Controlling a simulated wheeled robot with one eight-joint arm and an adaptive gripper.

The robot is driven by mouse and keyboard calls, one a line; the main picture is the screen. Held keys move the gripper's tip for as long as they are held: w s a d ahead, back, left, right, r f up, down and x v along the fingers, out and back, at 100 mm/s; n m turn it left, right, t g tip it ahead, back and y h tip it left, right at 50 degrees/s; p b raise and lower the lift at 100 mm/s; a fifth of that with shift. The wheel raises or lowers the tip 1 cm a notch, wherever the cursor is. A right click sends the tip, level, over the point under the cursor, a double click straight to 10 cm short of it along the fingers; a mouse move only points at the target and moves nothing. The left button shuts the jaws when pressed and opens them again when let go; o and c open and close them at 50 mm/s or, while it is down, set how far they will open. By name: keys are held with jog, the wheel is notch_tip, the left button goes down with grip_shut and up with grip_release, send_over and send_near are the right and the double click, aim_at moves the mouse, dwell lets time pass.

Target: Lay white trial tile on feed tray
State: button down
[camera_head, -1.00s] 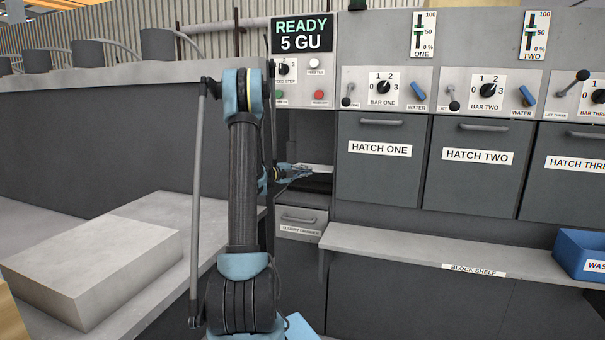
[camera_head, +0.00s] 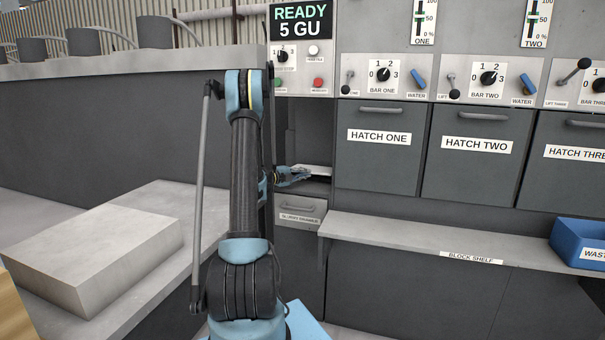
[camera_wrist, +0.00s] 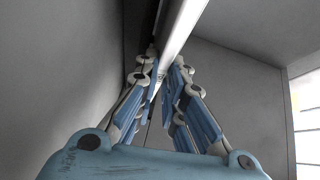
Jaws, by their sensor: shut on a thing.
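My gripper (camera_head: 298,174) reaches into the recess left of hatch one, in the head view. It is shut on the white trial tile (camera_head: 316,169), which shows as a thin pale strip, roughly level. In the wrist view, my gripper's fingers (camera_wrist: 163,77) close on the edge of the tile (camera_wrist: 183,28), which runs up and away from them. The feed tray cannot be clearly made out. A dark gap shows below the tile in the recess, and I cannot tell whether the tile touches anything there.
A drawer (camera_head: 300,215) sits below the recess. The block shelf (camera_head: 400,239) runs to the right, with a blue waste bin (camera_head: 578,243) at its end. A grey stone slab (camera_head: 95,257) lies on the bench at left. Recess walls (camera_wrist: 250,85) stand close around my gripper.

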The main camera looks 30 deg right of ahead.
jog(key=shift+f, duration=0.15)
jog(key=c, duration=1.6)
grip_release()
jog(key=a, duration=0.8)
jog(key=s+a, duration=0.1)
jog(key=a, duration=0.3)
jog(key=shift+r, duration=0.35)
jog(key=shift+r, duration=0.1)
